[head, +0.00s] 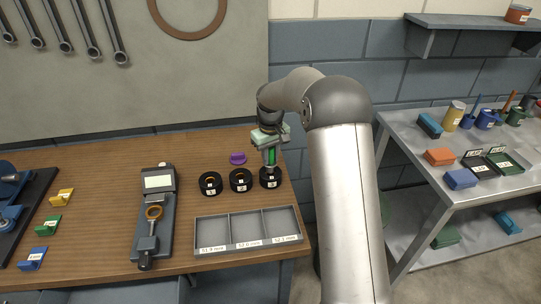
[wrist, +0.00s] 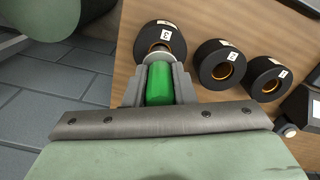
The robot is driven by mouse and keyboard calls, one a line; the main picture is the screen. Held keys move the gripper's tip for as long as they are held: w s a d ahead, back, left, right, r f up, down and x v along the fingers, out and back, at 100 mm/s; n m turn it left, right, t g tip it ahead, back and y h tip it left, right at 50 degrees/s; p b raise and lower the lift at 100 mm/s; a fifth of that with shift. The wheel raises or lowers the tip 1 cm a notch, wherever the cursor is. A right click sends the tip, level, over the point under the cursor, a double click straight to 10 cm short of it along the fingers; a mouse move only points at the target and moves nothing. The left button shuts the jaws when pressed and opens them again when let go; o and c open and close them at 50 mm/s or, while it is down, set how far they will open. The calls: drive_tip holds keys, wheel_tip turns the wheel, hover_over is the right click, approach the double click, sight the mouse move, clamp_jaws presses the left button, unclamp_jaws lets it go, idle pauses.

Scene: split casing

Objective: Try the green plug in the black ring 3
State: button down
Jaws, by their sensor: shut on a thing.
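My gripper (head: 270,151) is shut on the green plug (head: 271,157), which points down at the rightmost black ring (head: 270,180) in the head view. In the wrist view, the plug's green handle (wrist: 159,84) sits between my two fingers (wrist: 158,88). Its silver end lies over the mouth of that same ring (wrist: 148,40), whose copper-coloured bore partly shows beyond it. I cannot tell whether the tip is inside the bore or just above it.
A grey tray (head: 248,248) with three labelled compartments lies empty in front of the rings. A purple piece (head: 237,158) lies behind them. A measuring gauge (head: 153,220) holding an orange-brown ring stands to the left. Yellow, green and blue blocks lie farther left.

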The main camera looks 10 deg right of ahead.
drive_tip(key=shift+f+b, duration=0.4)
drive_tip(key=shift+f, duration=0.2)
drive_tip(key=shift+r, duration=0.2)
idle(0.8)
drive_tip(key=shift+r+p, duration=0.7)
drive_tip(key=shift+r, duration=0.15)
drive_tip(key=shift+r, duration=0.1)
drive_tip(key=shift+r+p, duration=1.3)
drive_tip(key=shift+r, duration=0.7)
drive_tip(key=shift+a, duration=0.1)
